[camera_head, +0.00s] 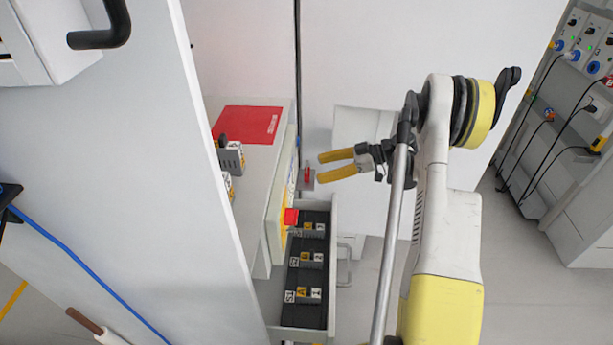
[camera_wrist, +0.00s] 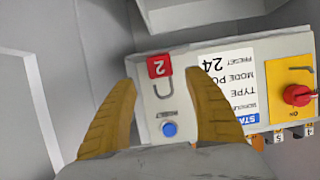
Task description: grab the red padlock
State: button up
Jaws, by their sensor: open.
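The red padlock (camera_wrist: 160,66) carries a white number 2 in the wrist view, with its grey shackle just below it in the picture. It is at a pale panel (camera_wrist: 205,100); I cannot tell how it is fixed there. In the head view it is a small red shape (camera_head: 307,174) just left of my gripper (camera_head: 320,167). My gripper's yellow fingers are open and empty. In the wrist view the padlock lies just beyond the gap between the fingertips (camera_wrist: 158,82), closer to the left one. No contact shows.
A red knob (camera_wrist: 299,95) on a yellow plate sits at the panel's right. Below the panel, an open drawer (camera_head: 334,285) holds labelled modules. A red sheet (camera_head: 248,125) lies on the cabinet top. A large pale panel (camera_head: 110,150) stands at left. Open floor lies at right.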

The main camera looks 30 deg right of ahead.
aim_at(307, 171)
jog(key=b+x, duration=0.2)
jog(key=x, duration=0.3)
jog(key=shift+a+r, duration=0.15)
jog(key=shift+r, duration=0.1)
jog(key=c, duration=1.3)
